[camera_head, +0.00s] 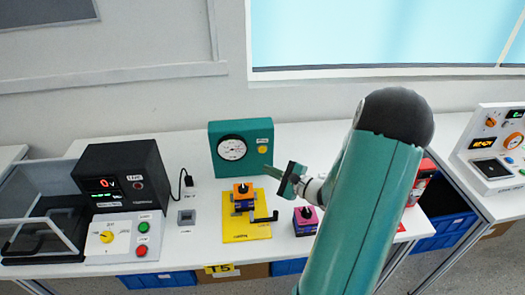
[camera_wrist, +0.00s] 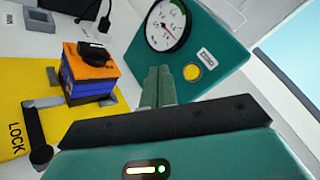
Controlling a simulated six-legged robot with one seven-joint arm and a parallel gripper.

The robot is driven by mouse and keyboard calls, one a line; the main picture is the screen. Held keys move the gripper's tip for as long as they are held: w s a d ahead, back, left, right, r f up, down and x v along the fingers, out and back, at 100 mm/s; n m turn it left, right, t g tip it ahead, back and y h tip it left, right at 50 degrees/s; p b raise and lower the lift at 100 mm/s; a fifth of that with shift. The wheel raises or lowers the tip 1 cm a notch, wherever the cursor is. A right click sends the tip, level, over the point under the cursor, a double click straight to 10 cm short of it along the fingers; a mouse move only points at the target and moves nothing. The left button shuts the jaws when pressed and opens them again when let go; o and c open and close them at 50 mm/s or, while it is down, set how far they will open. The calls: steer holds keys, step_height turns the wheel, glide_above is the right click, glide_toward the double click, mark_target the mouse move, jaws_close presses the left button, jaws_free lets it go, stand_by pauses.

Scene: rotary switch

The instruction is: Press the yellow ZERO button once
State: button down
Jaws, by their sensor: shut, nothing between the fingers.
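The yellow ZERO button (camera_head: 263,149) is a small round button on the right part of the front of a teal gauge box (camera_head: 219,165). A white dial gauge (camera_head: 232,148) sits to its left. In the wrist view the button (camera_wrist: 192,72) shows unobstructed, with a small white label above it. My gripper (camera_head: 268,170) is shut and empty, its fingertips in front of the box and below the button. In the wrist view the fingertips (camera_wrist: 158,70) appear just left of the button. I cannot tell the exact gap to the box, and no contact with the button shows.
A yellow plate (camera_head: 240,228) with an orange-and-blue block (camera_head: 243,194) and a dark lever lies before the box. A purple block (camera_head: 305,215) stands to the right. A black meter (camera_head: 122,178) and a control panel with a yellow knob (camera_head: 107,237) are at left.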

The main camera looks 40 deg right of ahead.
steer(key=w+d, duration=0.3)
steer(key=w, duration=0.2)
steer(key=shift+d, duration=0.15)
steer(key=shift+w, duration=0.15)
stand_by(1.8)
steer(key=shift+w+d, duration=0.25)
steer(key=shift+w+d, duration=0.2)
steer(key=shift+w, duration=0.15)
stand_by(0.8)
steer(key=shift+s+a, duration=0.45)
steer(key=shift+s, duration=0.25)
steer(key=shift+s+a, duration=0.75)
steer(key=shift+s, duration=0.3)
steer(key=shift+s+a, duration=0.7)
steer(key=shift+s, duration=0.3)
